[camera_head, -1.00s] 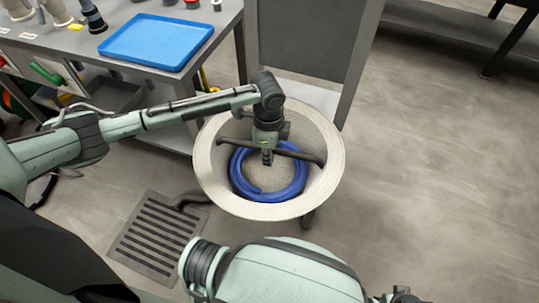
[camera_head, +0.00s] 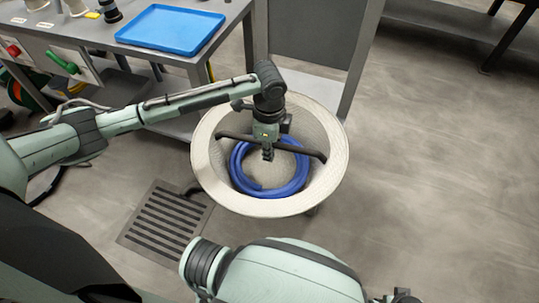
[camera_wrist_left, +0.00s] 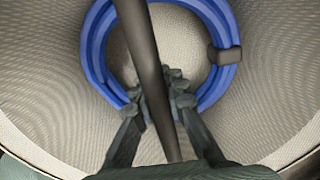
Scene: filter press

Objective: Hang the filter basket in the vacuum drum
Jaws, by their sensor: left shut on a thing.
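The filter basket is a cream mesh bowl (camera_head: 334,130) with a dark crossbar (camera_head: 309,152) across its mouth. In the left wrist view the basket wall (camera_wrist_left: 275,85) fills the picture and the crossbar (camera_wrist_left: 143,45) runs between the fingers. My left gripper (camera_head: 268,155) reaches down into the basket's mouth and is shut on the crossbar; its fingers also show in the wrist view (camera_wrist_left: 165,95). A blue coiled ring (camera_head: 242,176) shows in the basket's lower part. I cannot pick out the vacuum drum. My right gripper is not clearly in view.
A bench with a blue tray (camera_head: 171,28) stands at the back left, and a grey panel (camera_head: 320,45) rises behind the basket. A floor grate (camera_head: 166,222) lies left of and nearer than the basket. The floor on the right is free.

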